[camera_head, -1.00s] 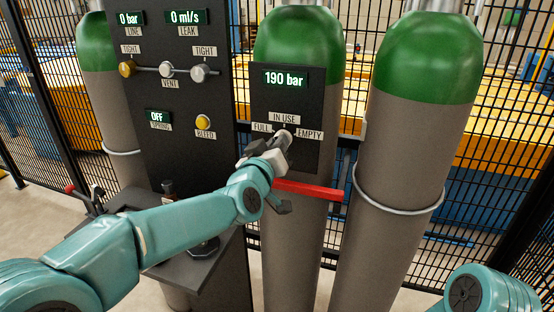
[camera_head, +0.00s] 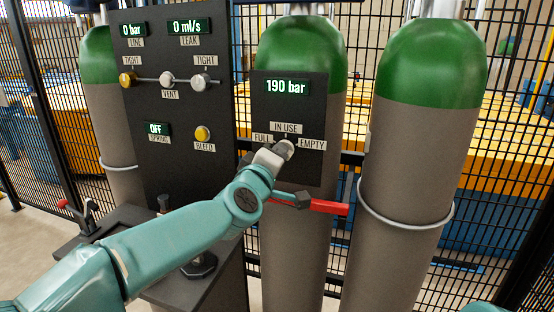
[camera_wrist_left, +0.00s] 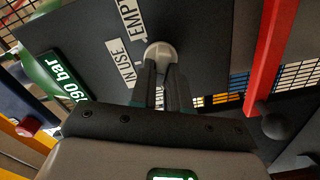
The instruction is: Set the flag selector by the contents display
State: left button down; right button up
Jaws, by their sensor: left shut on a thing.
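The flag selector (camera_head: 285,148) is a pale round knob on a dark panel (camera_head: 307,170), among labels FULL, IN USE and EMPTY. The contents display (camera_head: 286,87) above it reads 190 bar; it also shows in the left wrist view (camera_wrist_left: 58,77). My left gripper (camera_head: 280,153) is at the knob. In the left wrist view its fingers (camera_wrist_left: 160,72) are shut on the knob (camera_wrist_left: 160,54). Which label the knob points to cannot be told, as the gripper covers part of it. My right gripper is not in view.
A red bar (camera_head: 325,207) sticks out below the panel, close to my left wrist. A larger dark panel (camera_head: 180,110) with knobs and displays stands to the left. Green-topped cylinders (camera_head: 432,60) and a mesh fence (camera_head: 520,130) stand behind.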

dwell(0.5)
pick_arm(q)
jog(key=c, duration=1.1)
grip_release()
jog(key=b+v, duration=0.2)
jog(key=v, duration=1.4)
jog(key=shift+s, duration=0.15)
